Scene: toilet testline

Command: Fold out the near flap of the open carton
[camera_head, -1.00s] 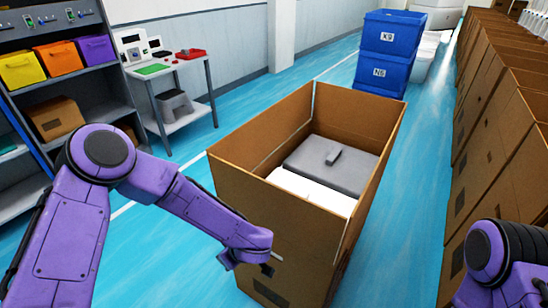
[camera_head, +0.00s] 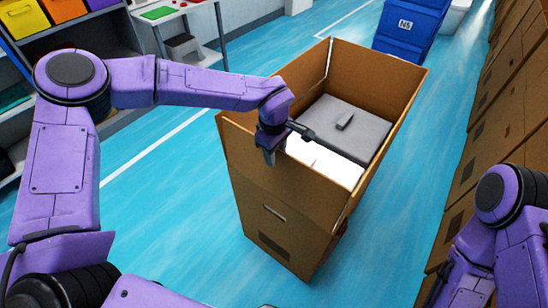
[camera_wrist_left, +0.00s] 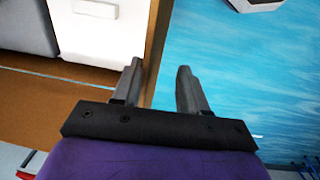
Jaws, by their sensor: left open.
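The open brown carton (camera_head: 265,225) stands on the blue floor with its walls and flaps upright. Its near flap (camera_head: 240,148) stands up along the front edge, partly hidden by my left gripper. My left gripper (camera_head: 284,144) is open over that flap's top edge, one finger on the outer side and one on the inner side. In the left wrist view the brown board edge (camera_wrist_left: 156,50) runs between the two open fingers (camera_wrist_left: 158,78). I cannot tell whether they touch it. My right arm shows at the lower right, but its gripper is out of view.
A grey item (camera_head: 345,130) and a white block (camera_head: 325,162) lie inside the carton. A row of brown cartons (camera_head: 490,130) lines the right side. A blue crate (camera_head: 410,28) stands behind, and a shelf (camera_head: 85,30) is at the left. Floor around the carton is clear.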

